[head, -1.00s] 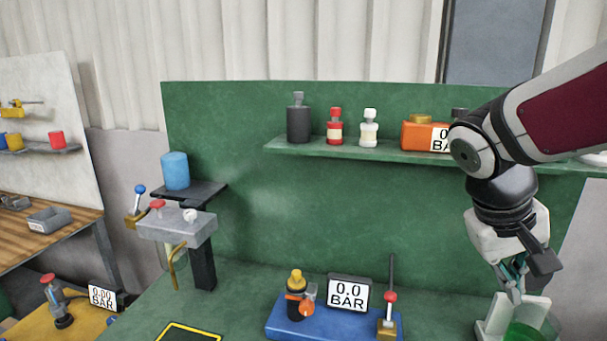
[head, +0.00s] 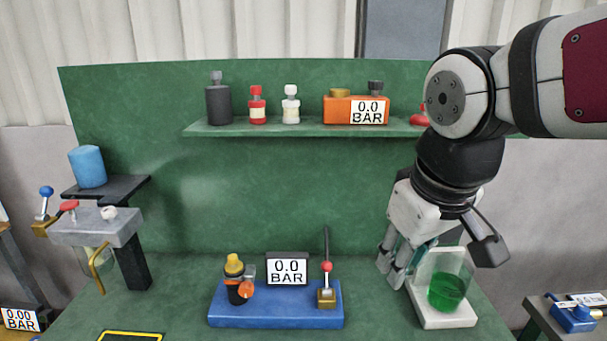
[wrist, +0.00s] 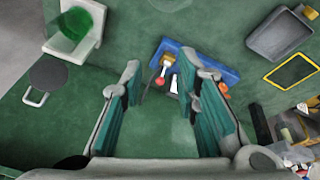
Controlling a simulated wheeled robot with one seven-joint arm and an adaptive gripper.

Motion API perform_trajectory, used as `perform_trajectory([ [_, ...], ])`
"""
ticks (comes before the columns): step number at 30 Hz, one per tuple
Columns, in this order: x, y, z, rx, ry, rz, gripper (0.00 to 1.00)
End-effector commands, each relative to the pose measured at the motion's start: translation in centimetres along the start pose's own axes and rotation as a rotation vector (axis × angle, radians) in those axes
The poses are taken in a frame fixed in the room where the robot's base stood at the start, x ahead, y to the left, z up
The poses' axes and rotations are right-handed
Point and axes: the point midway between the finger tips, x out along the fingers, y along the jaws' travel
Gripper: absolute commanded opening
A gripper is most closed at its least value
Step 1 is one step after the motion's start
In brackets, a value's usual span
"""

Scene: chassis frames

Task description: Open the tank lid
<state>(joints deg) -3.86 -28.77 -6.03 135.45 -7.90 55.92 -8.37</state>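A clear container with green liquid (head: 446,290) stands on a white base (head: 445,320) at right in the head view; it is at top left in the wrist view (wrist: 72,24). A dark round disc with a pale handle (wrist: 50,77) lies near it in the wrist view; I cannot tell whether it is a lid. A dark bottle with a yellow cap (head: 234,264) stands upright on a blue base (head: 275,318), left of my gripper. My gripper (head: 396,266) points down just left of the green container. Its fingers (wrist: 168,78) are apart and empty.
The blue base also carries a 0.0 BAR display (head: 287,270) and a lever with a red ball (head: 327,267). A shelf (head: 300,130) with bottles and an orange gauge box (head: 345,108) is above.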

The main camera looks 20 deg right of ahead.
Motion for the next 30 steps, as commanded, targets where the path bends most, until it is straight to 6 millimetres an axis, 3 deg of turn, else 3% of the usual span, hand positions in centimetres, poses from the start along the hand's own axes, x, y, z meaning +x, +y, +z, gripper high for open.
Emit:
perform_trajectory([
  [18,10.6,13.3,-8.5,-0.571,-0.645,0.236,0.29],
  [24,13.3,17.0,-11.4,-0.76,-0.895,0.337,0.29],
  [30,15.1,19.5,-14.8,-0.932,-1.148,0.442,0.29],
])
